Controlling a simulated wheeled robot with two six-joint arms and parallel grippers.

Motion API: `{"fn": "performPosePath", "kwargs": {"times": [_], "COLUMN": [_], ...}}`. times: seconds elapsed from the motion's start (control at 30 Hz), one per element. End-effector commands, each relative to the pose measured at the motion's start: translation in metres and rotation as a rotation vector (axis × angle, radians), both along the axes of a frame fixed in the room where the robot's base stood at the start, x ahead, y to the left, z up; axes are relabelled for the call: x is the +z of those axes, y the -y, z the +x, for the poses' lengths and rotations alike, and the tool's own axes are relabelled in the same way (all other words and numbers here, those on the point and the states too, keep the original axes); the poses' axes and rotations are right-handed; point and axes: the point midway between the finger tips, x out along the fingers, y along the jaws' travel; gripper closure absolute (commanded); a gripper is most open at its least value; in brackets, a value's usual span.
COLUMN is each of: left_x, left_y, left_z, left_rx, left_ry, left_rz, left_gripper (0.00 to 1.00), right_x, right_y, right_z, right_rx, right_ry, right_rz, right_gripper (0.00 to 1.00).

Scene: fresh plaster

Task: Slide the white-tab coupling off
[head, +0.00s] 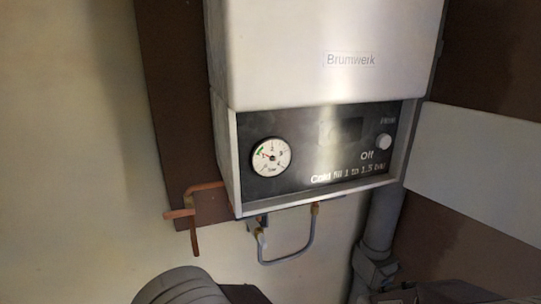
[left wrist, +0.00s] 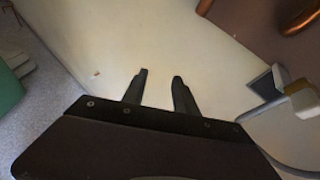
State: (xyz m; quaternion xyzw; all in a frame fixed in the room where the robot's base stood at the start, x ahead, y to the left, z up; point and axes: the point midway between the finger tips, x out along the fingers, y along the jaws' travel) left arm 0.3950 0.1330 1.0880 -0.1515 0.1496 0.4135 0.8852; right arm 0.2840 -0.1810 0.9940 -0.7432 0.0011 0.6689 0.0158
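A grey hose loop (head: 288,260) hangs under the boiler, with a brass fitting (head: 261,234) at its left end and another brass fitting (head: 315,209) at its right end. I cannot make out a white tab or which fitting is the coupling. In the left wrist view my left gripper (left wrist: 160,74) has its two dark fingers apart, with nothing between them, in front of the pale wall. A grey and dark block-like part (left wrist: 270,83) is to the right of the fingers, apart from them. My right gripper is not in view.
The white boiler (head: 330,50) has a black panel with a gauge (head: 270,157). A copper pipe (head: 195,212) sticks out at its lower left. A grey pipe (head: 383,222) runs down at right, near a white panel (head: 480,165). A green object (left wrist: 8,88) stands at the left edge.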

Motion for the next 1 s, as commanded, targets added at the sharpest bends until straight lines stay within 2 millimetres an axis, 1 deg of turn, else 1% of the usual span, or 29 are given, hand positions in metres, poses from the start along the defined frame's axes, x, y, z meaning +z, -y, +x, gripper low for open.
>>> {"fn": "performPosePath", "kwargs": {"times": [0.03, 0.07, 0.1, 0.13, 0.17, 0.2, 0.23, 0.27, 0.3, 0.4, 0.47, 0.53, 1.0], "left_x": [-0.018, -0.032, -0.051, -0.064, -0.076, -0.087, -0.092, -0.095, -0.097, -0.096, -0.094, -0.093, -0.093], "left_y": [-0.035, -0.051, -0.068, -0.074, -0.074, -0.069, -0.063, -0.057, -0.051, -0.044, -0.044, -0.044, -0.043], "left_z": [-0.022, -0.04, -0.068, -0.09, -0.108, -0.124, -0.131, -0.133, -0.132, -0.121, -0.115, -0.111, -0.111], "left_rx": [0.183, 0.313, 0.511, 0.676, 0.836, 1.033, 1.168, 1.291, 1.434, 1.683, 1.766, 1.812, 1.816], "left_ry": [-0.034, -0.051, -0.057, -0.045, -0.019, 0.035, 0.086, 0.144, 0.224, 0.409, 0.484, 0.528, 0.53], "left_rz": [-0.128, -0.225, -0.377, -0.506, -0.632, -0.791, -0.9, -1.0, -1.117, -1.322, -1.389, -1.428, -1.431], "left_gripper": [0.65, 0.65, 0.65, 0.65, 0.65, 0.65, 0.65, 0.65, 0.65, 0.65, 0.65, 0.65, 0.65], "right_x": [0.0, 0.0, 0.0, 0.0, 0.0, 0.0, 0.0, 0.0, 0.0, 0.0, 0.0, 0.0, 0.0], "right_y": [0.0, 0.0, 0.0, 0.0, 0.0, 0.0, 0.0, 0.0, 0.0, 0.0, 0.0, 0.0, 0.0], "right_z": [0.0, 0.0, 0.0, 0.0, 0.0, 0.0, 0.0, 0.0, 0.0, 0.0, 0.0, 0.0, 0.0], "right_rx": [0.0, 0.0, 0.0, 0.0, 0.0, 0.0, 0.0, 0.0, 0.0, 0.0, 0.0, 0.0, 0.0], "right_ry": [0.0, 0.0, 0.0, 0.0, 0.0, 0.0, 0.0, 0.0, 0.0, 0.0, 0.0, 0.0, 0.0], "right_rz": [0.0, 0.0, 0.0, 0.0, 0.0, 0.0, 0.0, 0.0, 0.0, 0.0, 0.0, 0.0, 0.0], "right_gripper": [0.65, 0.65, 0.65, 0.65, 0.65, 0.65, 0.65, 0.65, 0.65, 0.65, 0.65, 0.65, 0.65]}}
